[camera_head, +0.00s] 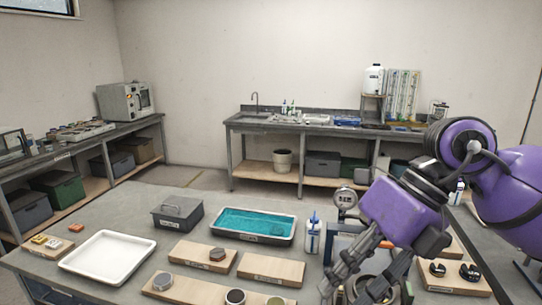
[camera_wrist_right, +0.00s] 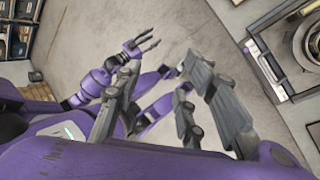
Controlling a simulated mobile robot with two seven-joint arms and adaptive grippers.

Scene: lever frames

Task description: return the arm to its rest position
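My right arm, purple with dark joints, comes in from the right in the head view. Its gripper (camera_head: 366,290) points down over the right front part of the grey table (camera_head: 310,262), in front of a round metal-rimmed thing that it partly hides. In the right wrist view the grey fingers of this gripper (camera_wrist_right: 160,70) stand well apart with nothing between them. My left gripper (camera_wrist_right: 143,46) shows beyond them, its dark fingers spread and empty over bare floor. The left arm does not show in the head view.
A white tray (camera_head: 107,257), a teal-filled tray (camera_head: 253,238), a grey lidded box (camera_head: 178,214), wooden boards (camera_head: 271,270) and a white bottle (camera_head: 313,236) stand on the table. A gauge (camera_head: 346,199) stands near my right wrist. A board with black parts (camera_head: 455,283) lies right.

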